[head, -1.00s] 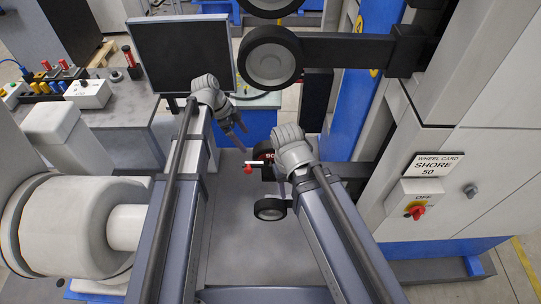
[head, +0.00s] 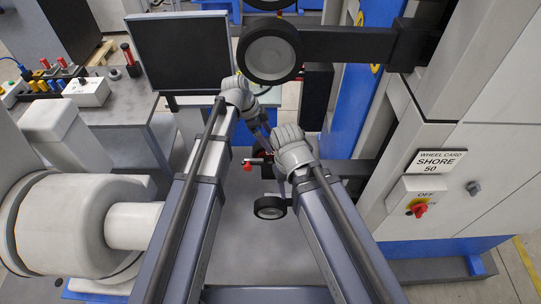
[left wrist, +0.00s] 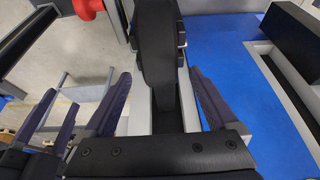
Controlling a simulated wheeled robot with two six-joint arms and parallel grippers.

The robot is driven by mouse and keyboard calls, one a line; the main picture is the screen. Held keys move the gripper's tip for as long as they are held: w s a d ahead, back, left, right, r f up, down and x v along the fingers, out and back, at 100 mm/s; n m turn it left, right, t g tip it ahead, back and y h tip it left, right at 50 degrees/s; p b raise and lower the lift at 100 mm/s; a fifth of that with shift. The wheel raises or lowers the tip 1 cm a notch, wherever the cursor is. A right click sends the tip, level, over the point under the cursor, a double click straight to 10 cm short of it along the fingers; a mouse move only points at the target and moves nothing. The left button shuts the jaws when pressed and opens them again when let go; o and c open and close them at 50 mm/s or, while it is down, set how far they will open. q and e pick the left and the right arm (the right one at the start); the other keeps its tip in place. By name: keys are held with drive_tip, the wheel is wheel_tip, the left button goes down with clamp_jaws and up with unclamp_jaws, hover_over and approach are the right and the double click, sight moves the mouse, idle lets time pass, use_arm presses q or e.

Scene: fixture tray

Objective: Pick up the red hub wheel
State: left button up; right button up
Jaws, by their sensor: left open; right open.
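The red hub wheel (head: 259,154) is small and dark with a little red in the head view, mostly hidden behind my left gripper. My left gripper (head: 265,137) is open and just above it. In the left wrist view a black wheel (left wrist: 157,40), seen nearly edge-on, stands ahead between the spread fingers of my left gripper (left wrist: 158,100); its hub colour does not show there. My right gripper (head: 282,187) is open, lower in the head view, near a black wheel with a grey hub (head: 270,207).
A red knob (head: 248,167) on a pale rod is close left of the red hub wheel. A large black wheel (head: 269,52) on a thick dark arm hangs above. A monitor (head: 180,53) stands behind left, and a machine cabinet with a red switch (head: 418,209) is at right.

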sight(269, 141)
use_arm(q)
drive_tip(key=b+x, duration=0.2)
drive_tip(key=x, duration=0.1)
drive_tip(key=shift+f, duration=0.15)
use_arm(e)
wheel_tip(269, 141, down, 3)
use_arm(q)
drive_tip(key=shift+c, duration=0.2)
clamp_jaws()
